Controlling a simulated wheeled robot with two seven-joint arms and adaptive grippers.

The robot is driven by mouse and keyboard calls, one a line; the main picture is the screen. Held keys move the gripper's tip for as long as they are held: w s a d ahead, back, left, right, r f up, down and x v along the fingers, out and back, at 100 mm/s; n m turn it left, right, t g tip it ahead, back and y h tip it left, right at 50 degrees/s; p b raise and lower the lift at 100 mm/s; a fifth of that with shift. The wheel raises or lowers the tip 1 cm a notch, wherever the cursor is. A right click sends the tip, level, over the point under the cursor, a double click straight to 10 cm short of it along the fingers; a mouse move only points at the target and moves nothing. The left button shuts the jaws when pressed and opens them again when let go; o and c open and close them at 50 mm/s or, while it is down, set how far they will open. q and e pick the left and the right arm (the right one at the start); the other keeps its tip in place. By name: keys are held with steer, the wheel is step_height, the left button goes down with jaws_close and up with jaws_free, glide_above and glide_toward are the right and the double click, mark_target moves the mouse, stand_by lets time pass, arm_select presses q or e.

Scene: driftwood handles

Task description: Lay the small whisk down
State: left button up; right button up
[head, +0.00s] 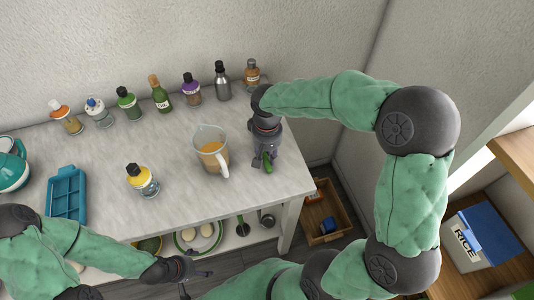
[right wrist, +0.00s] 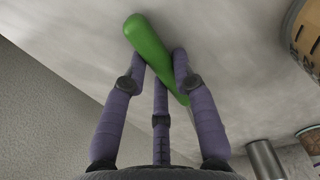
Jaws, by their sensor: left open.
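The small whisk shows as a green handle (head: 268,167) at the right part of the table, below my right gripper (head: 265,158). In the right wrist view the green handle (right wrist: 147,40) lies slanted between the purple fingers (right wrist: 160,75), which are closed around it. The whisk's wire end is hidden, and I cannot tell whether the handle touches the tabletop. My left gripper (head: 190,280) is open and empty, low in the head view in front of the table's front edge.
A measuring jug (head: 211,150) with orange liquid stands just left of my right gripper. A yellow-labelled bottle (head: 142,180) and blue tray (head: 67,195) are further left. Several bottles line the back. The grey tabletop (head: 180,135) is clear between them. Dishes sit on the lower shelf.

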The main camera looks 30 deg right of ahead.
steer(key=o, duration=0.4)
steer(key=shift+c, duration=0.2)
steer(key=r+p, duration=0.1)
steer(key=r, duration=0.2)
steer(key=r+p, duration=0.1)
steer(key=r, duration=0.2)
steer(key=r+p, duration=0.1)
steer(key=r, duration=0.2)
steer(key=shift+w+r, duration=0.25)
steer(key=shift+w, duration=0.05)
steer(key=shift+r+p, duration=0.4)
steer(key=shift+r, duration=0.25)
